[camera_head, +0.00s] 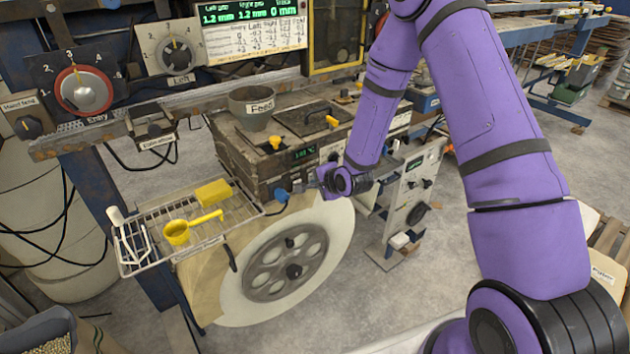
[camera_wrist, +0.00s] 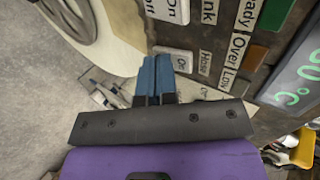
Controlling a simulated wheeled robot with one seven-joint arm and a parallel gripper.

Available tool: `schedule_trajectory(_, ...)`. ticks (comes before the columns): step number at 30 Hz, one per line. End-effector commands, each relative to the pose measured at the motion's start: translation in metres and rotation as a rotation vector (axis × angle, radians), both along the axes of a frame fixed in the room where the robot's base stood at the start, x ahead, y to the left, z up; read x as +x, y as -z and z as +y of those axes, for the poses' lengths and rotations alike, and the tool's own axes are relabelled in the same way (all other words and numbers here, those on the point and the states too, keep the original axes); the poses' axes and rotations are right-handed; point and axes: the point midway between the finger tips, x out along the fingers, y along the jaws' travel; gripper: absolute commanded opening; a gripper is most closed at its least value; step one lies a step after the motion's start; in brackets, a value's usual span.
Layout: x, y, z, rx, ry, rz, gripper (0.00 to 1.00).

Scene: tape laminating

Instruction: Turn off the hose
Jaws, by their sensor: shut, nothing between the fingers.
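In the wrist view a white switch (camera_wrist: 181,62) sits on the dark machine panel beside the label Hose (camera_wrist: 204,62). Its small lettering is too blurred to read surely. My gripper (camera_wrist: 157,60) has its blue fingers shut together with nothing between them. The fingertips overlap the switch's lower left edge in the picture; I cannot tell if they touch it. The Hose switch is not clearly visible there.
In the head view a large tape reel (camera_head: 320,258) hangs below my gripper. A wire rack (camera_head: 150,216) with a yellow scoop (camera_head: 178,232) and yellow block (camera_head: 213,193) is left.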

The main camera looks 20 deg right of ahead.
Motion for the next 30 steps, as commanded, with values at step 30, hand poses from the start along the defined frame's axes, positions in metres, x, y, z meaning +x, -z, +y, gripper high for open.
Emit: schedule_trajectory(30, 0.003, -0.009, 0.0, 0.0, 0.0, -0.003, 0.0)
